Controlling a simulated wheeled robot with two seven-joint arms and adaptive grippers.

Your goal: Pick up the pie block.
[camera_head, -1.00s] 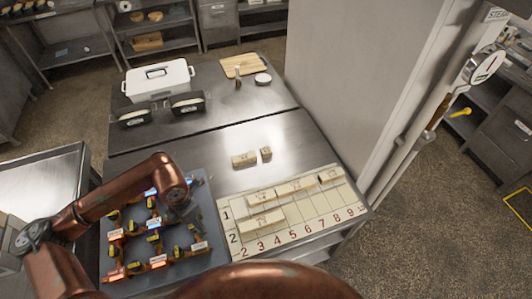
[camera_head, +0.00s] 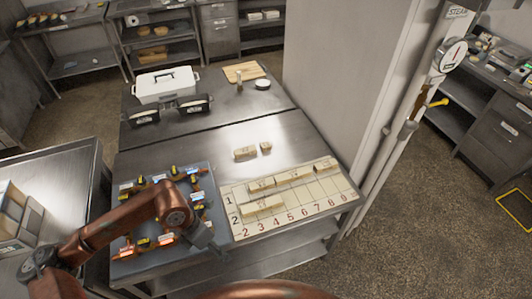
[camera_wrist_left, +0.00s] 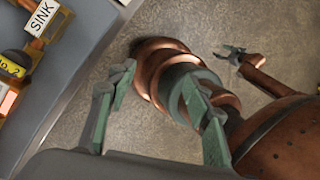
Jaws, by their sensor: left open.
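Several pale wooden blocks are in the head view; their markings are too small to read, so I cannot tell which is the pie block. A longer loose block (camera_head: 245,152) and a small loose block (camera_head: 265,147) lie on the steel table. Other blocks, such as one in the lower row (camera_head: 262,206), lie on the numbered board (camera_head: 300,218). My left gripper (camera_wrist_left: 155,112) is open and empty; in the head view it hangs near the grey panel's right front corner, apart from the blocks. My right gripper (camera_wrist_left: 238,54) shows small in the left wrist view, its jaws unclear.
The grey panel (camera_head: 205,182) with labelled copper fittings lies left of the numbered board. A white lidded box (camera_head: 165,85), two dark tins and a cutting board (camera_head: 243,71) stand at the back. A tall pale cabinet (camera_head: 335,85) rises on the right. Steel around the loose blocks is clear.

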